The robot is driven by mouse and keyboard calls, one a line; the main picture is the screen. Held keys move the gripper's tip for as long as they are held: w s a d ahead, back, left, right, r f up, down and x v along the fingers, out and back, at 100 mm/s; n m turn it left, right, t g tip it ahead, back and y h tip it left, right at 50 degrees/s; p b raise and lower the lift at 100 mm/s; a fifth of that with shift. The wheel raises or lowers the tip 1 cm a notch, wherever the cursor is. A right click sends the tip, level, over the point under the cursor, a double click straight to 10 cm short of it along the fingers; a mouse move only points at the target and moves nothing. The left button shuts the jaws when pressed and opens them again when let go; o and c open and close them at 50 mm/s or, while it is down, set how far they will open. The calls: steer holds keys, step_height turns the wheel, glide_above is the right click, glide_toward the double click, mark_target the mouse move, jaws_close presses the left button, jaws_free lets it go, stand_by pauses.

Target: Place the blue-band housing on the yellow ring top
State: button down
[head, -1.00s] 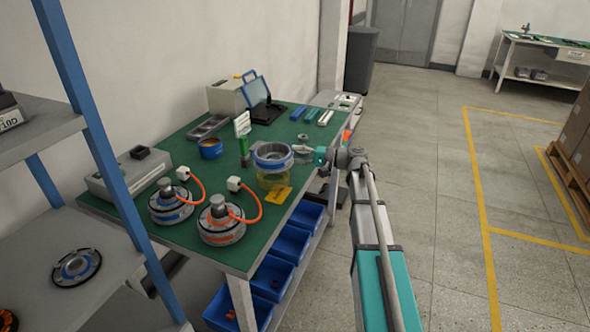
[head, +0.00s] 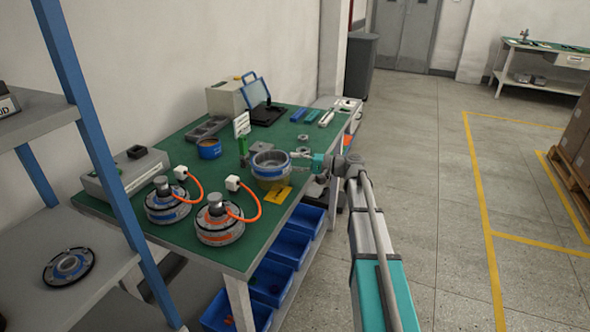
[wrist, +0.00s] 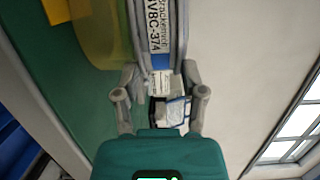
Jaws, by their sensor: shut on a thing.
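The blue-band housing (head: 270,168), a grey metal ring with a blue stripe, sits upright over the yellow ring (head: 268,184) on the green bench. Only a thin part of the yellow ring shows below it. I cannot tell whether they touch. My gripper (head: 302,158) reaches in from the right and is shut on the housing's side. In the wrist view the housing (wrist: 172,12) shows its printed label and blue band between my fingertips (wrist: 161,75). The yellow ring (wrist: 105,30) is at the upper left there.
Two motors with orange cables (head: 168,203) (head: 218,222) stand at the front left of the bench (head: 205,175). A yellow card (head: 277,195) lies in front of the yellow ring. A blue-banded round container (head: 209,149) and a green post (head: 243,150) stand behind. Blue bins (head: 270,281) hang below.

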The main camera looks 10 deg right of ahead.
steer(key=shift+f, duration=0.25)
steer(key=shift+c, duration=0.4)
jaws_free()
steer(key=v, duration=1.2)
stand_by(0.8)
